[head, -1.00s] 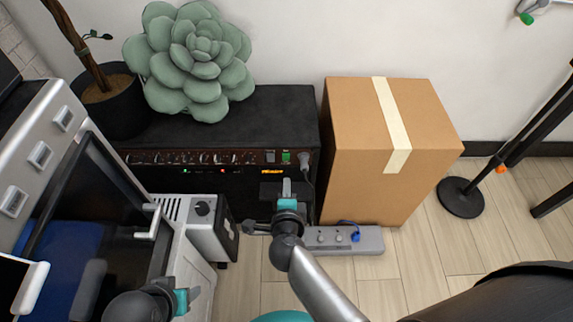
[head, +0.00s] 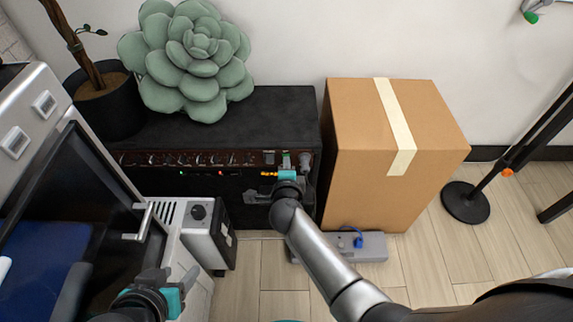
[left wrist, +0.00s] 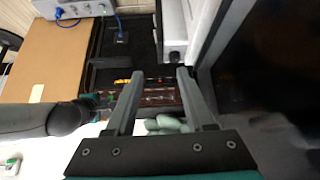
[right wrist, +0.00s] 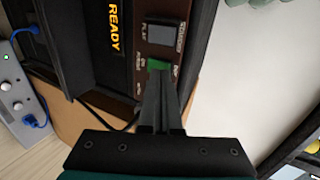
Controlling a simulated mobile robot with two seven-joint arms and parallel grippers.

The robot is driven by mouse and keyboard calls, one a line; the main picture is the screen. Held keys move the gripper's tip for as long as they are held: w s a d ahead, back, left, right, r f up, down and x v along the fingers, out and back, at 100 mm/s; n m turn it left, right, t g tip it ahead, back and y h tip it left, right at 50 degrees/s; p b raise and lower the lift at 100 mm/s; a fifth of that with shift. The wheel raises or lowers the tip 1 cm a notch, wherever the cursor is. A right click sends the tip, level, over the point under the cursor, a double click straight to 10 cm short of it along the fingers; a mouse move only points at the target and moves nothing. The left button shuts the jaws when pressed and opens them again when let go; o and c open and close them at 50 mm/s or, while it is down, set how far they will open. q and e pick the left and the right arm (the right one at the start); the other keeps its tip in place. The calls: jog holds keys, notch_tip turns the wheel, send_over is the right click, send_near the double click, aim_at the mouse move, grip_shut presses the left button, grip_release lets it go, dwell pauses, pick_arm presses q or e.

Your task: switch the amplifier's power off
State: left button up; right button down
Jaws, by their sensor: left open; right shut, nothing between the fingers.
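The amplifier (head: 235,115) is a large black box against the wall with a brown control strip of knobs along its front. Its green power switch (right wrist: 158,64) shows in the right wrist view beside a grey switch (right wrist: 160,34) and lit orange "READY" lettering (right wrist: 114,27). My right gripper (right wrist: 161,78) is shut and empty; its fingertips are at the green switch and cover its lower part. I cannot tell whether they touch. The right gripper also shows in the head view (head: 287,164). My left gripper (head: 172,276) is open and empty at lower left, in front of the grey machine.
A cardboard box (head: 355,160) stands right of the amplifier. A grey power strip (head: 372,248) with a blue plug lies on the floor before it. A green succulent (head: 195,60) sits on the amplifier. A grey machine (head: 208,232) with a handle is at left.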

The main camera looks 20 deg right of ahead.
pick_arm(q)
jog(key=shift+w+d, duration=0.1)
jog(key=shift+d, duration=0.05)
pick_arm(e)
jog(key=shift+w+d, duration=0.1)
jog(key=shift+w, duration=0.1)
pick_arm(q)
jog(key=shift+s+a+r+g+y+p, duration=0.15)
jog(key=shift+s+a+g+y+p, duration=0.2)
jog(key=shift+s+a, duration=0.4)
pick_arm(e)
jog(key=shift+w+r, duration=0.15)
jog(key=shift+w, duration=0.1)
jog(key=shift+r+p, duration=0.85)
jog(key=shift+p, duration=0.15)
pick_arm(q)
notch_tip(320, 180, up, 2)
